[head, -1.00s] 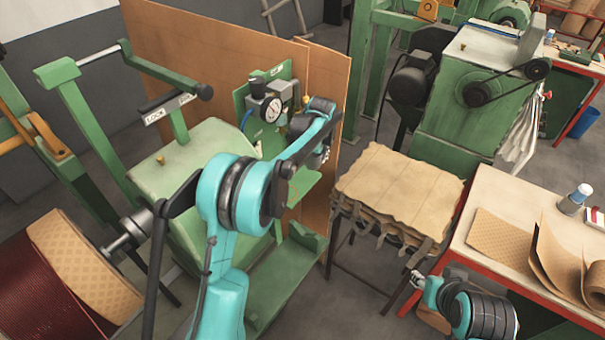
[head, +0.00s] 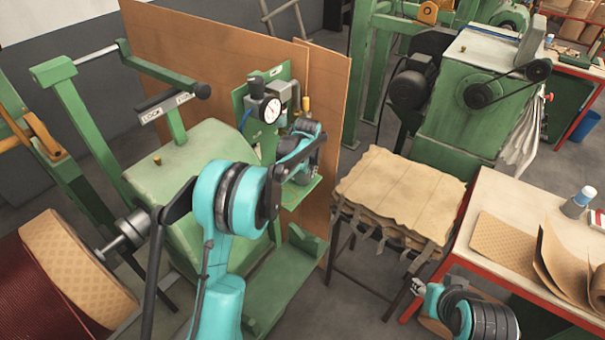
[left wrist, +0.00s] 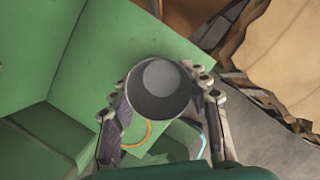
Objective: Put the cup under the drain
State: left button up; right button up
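A grey metal cup (left wrist: 160,88) shows from above in the left wrist view, with its open mouth up. The fingers of my left gripper (left wrist: 162,98) stand on both sides of it and appear to close on it. In the head view my left wrist is just below the gauge unit (head: 268,108) on the green panel, over the small green shelf (head: 302,192); my arm hides most of the cup there. I cannot make out the drain itself. My right gripper (head: 418,285) is low at the right, small and apart from everything I can identify as the task's.
The green machine (head: 185,180) stands left of the panel, with a brown board (head: 210,60) behind. A stack of brown sheets (head: 400,190) lies on a stand to the right. A red-edged table (head: 500,215) with paper is further right.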

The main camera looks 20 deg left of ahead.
pick_arm(q)
jog(key=o, duration=0.4)
jog(key=s+d+r+n+t+p, duration=0.1)
jog(key=s+r+n, duration=0.3)
jog(key=s+r, duration=0.4)
jog(key=s+d+r+n+p, duration=0.15)
jog(key=s+r+n, duration=0.35)
jog(key=r, duration=0.5)
jog(key=s+f+n+t, duration=0.1)
jog(key=s+n, duration=0.6)
jog(key=s, duration=0.1)
jog(key=s+f+n+t+h, duration=0.1)
jog(key=s+n, duration=0.6)
jog(key=s, duration=0.1)
jog(key=s+f+n+t, duration=0.1)
jog(key=s+f+n, duration=0.1)
jog(key=s+n, duration=0.5)
jog(key=shift+s+d+n, duration=0.25)
jog(key=shift+s+n, duration=0.15)
jog(key=shift+s, duration=0.05)
